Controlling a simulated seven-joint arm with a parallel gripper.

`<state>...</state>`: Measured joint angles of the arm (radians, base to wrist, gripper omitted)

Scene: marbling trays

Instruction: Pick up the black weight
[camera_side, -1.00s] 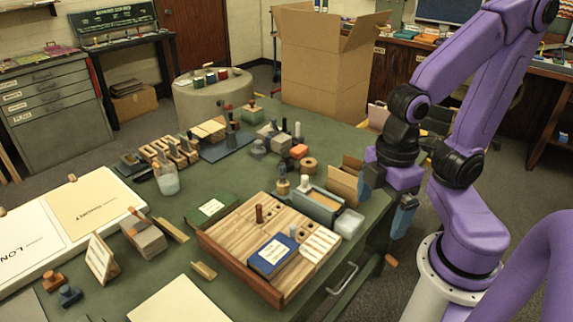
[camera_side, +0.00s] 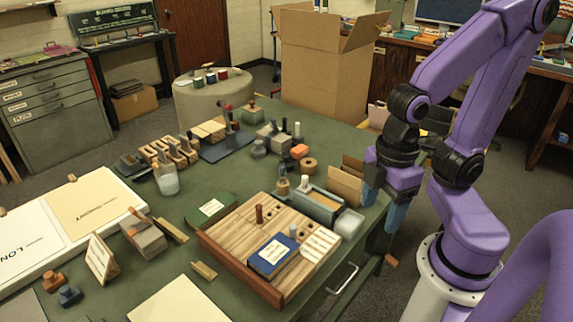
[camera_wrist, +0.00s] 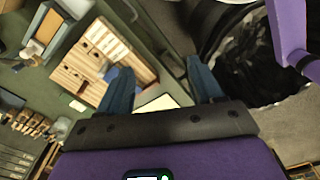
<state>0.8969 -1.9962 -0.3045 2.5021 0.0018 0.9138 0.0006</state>
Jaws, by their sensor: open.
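I cannot tell for certain which piece is the black weight. A small dark grey knobbed piece (camera_side: 259,148) stands among the small tools at the back of the green table in the side view and may be it. My gripper (camera_side: 382,213) hangs at the right edge of the table, well to the right of that piece. Its two blue fingers are apart, with nothing between them. The wrist view also shows my gripper (camera_wrist: 159,68) open and empty, with no clear view of the weight.
A wooden board (camera_side: 228,237) with a blue book (camera_side: 272,255) lies at the table's front right. A glass jar (camera_side: 167,180) stands left.

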